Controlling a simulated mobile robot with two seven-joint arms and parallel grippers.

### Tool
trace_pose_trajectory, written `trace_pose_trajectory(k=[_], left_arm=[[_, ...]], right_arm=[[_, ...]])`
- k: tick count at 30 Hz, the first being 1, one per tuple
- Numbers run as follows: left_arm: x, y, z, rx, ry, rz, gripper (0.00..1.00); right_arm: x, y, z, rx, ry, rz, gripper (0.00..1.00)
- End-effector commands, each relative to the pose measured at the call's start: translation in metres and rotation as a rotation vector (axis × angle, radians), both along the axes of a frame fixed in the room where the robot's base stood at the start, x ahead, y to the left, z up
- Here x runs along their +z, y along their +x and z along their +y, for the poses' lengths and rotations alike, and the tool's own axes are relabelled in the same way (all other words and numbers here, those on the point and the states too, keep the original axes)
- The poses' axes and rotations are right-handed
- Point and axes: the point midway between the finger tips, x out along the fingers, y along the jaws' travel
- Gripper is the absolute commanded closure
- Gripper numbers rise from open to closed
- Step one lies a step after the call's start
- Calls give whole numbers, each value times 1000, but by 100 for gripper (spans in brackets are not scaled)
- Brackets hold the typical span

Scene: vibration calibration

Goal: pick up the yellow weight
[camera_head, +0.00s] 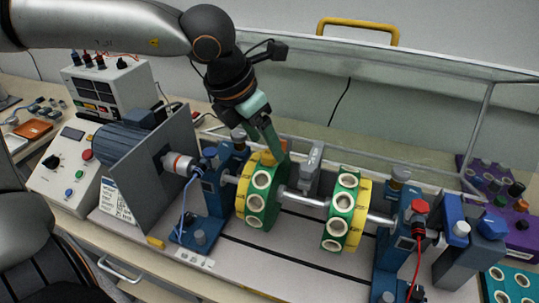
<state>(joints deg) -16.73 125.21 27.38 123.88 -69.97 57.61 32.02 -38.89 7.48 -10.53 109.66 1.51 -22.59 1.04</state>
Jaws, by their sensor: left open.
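My left gripper (272,148) reaches down from the upper middle with its fingers at the top of the left yellow-and-green disc (256,203). It is open; the gap between the fingers is hard to see from here. A small tan-yellow patch shows beside the fingertips, and I cannot tell whether it is a weight or part of the disc. The right yellow-and-green disc (347,208) sits apart on the same metal shaft (306,199). Both discs have several pale-rimmed holes. A small yellow block (155,242) lies at the base's front edge. My right gripper is not in view.
A blue motor (122,142) and grey upright plate (160,170) stand left of the discs. Blue bearing supports (393,245) hold the shaft. A clear raised cover with a yellow handle (357,24) is behind. A purple rack (520,232) with coloured weights stands at right.

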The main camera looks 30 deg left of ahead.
Motion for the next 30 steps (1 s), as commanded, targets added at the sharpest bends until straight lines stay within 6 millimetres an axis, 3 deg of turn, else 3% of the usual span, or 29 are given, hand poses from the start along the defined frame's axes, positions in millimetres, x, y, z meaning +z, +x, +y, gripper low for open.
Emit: trace_pose_trajectory(k=[6, 15, 30], left_arm=[[-23, 9, -3, 0, 0, 2, 26], [-26, 10, -3, 0, 0, -1, 26], [-26, 10, -3, 0, -1, -1, 82]], right_arm=[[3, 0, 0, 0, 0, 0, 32], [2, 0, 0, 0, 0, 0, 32], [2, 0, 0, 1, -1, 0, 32]])
